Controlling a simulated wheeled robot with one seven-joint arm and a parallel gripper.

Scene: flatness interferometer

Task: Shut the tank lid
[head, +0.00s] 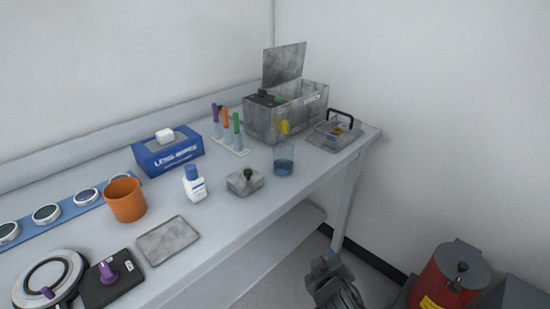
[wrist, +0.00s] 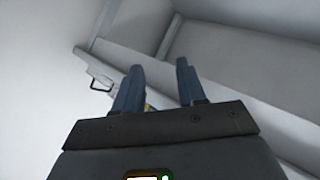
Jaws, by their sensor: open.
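The grey metal tank (head: 285,112) stands at the far right end of the bench in the head view. Its lid (head: 284,64) is up, standing nearly upright at the back of the tank. Dark and green items show inside the tank opening. My gripper (head: 327,268) is below the bench's front edge, apart from the tank. In the wrist view my gripper (wrist: 160,88) has its two fingers spread with nothing between them. The tank cannot be made out clearly in the wrist view.
A blue box (head: 168,154) and an orange cup (head: 125,200) stand further left. A red bin (head: 447,279) stands on the floor at right.

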